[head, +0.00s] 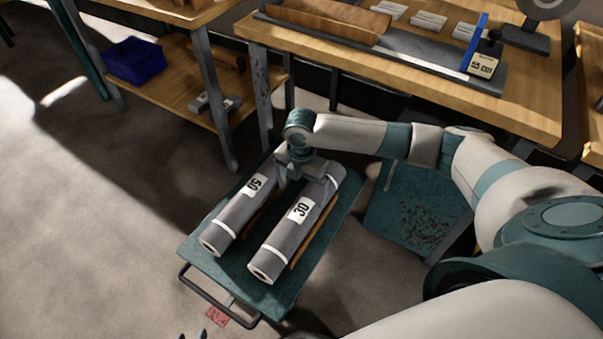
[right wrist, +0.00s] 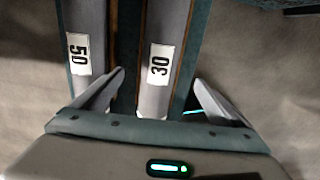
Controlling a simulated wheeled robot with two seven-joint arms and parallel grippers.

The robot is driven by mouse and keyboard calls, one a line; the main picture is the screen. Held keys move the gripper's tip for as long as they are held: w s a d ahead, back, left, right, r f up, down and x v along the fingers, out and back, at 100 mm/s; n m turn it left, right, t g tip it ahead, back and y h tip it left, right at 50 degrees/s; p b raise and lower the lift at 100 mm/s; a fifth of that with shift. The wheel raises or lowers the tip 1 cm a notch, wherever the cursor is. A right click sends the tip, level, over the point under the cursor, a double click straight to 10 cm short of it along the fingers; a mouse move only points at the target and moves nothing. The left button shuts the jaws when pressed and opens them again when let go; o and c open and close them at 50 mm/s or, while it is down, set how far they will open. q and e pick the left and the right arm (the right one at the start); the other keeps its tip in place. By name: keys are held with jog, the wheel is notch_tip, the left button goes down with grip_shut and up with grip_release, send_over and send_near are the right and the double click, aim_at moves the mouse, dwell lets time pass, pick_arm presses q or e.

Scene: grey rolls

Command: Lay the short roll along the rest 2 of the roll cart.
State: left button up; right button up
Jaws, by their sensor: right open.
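Two grey rolls with white bands lie side by side on the teal roll cart (head: 343,213): one labelled 50 (head: 238,212), one labelled 30 (head: 287,235). Which is the short roll I cannot tell for sure. Brown wooden strips (head: 316,232) show along the rolls; no rest number is readable. My right gripper (head: 298,178) is over the far end of the rolls. In the right wrist view its open fingers (right wrist: 160,95) stand either side of the 30 roll (right wrist: 158,70), with the 50 roll (right wrist: 82,55) to the left. Only tips of my left gripper (head: 191,336) show.
A shelf at back left holds a blue box (head: 134,61). The cart has a dark handle (head: 215,300) in front. The floor at left is clear.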

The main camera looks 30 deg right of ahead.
pick_arm(q)
jog(key=shift+s+a+f+g+p, duration=0.25)
jog(key=shift+s+a+g+p, duration=0.15)
jog(key=shift+a, duration=0.2)
pick_arm(e)
notch_tip(320, 180, up, 6)
jog(key=shift+f, duration=0.1)
pick_arm(q)
jog(key=shift+w, duration=0.15)
dwell(0.4)
